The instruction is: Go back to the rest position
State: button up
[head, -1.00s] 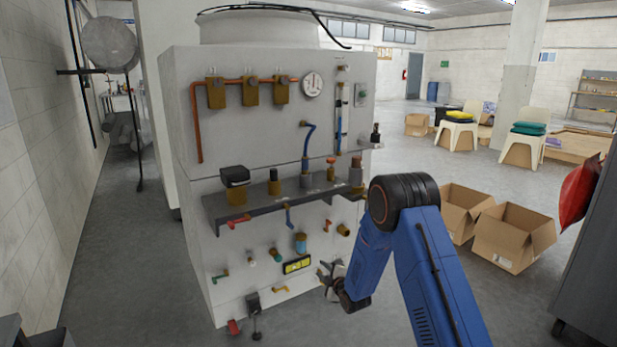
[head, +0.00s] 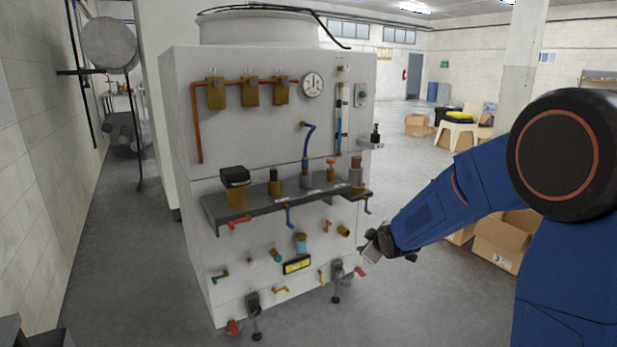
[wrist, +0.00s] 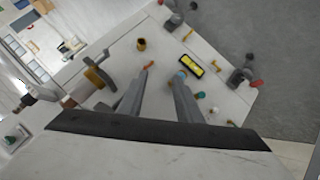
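My gripper (head: 368,249) is in front of the lower right edge of the white washer (head: 260,125) in the head view. It also shows in the wrist view (wrist: 163,80), where its two grey fingers stand apart with nothing between them, so it is open and empty. The washer front carries a grey shelf with valves (head: 290,200), several small coloured taps and a yellow label (head: 297,265). The yellow label also shows in the wrist view (wrist: 191,65). My arm reaches in from the right and hides part of the floor and boxes.
Open cardboard boxes (head: 508,245) stand on the floor right of the washer, partly behind my arm. A white chair (head: 457,130) stands farther back. A black foot with a red lever (head: 338,275) sits at the washer's lower right. Grey floor (head: 430,300) is clear in front.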

jog(key=s+d+r+m+g+h, duration=0.1)
jog(key=s+d+r+m, duration=0.25)
jog(key=s, duration=0.85)
jog(key=s+d+r+m+g, duration=0.2)
jog(key=s+d+r, duration=0.25)
jog(key=s, duration=0.75)
jog(key=s+d+m+g, duration=0.1)
jog(key=s+m, duration=0.4)
jog(key=s, duration=1.8)
jog(key=shift+s+d+f+g+h, duration=0.15)
jog(key=shift+s+d+g+h, duration=0.2)
jog(key=shift+g, duration=0.55)
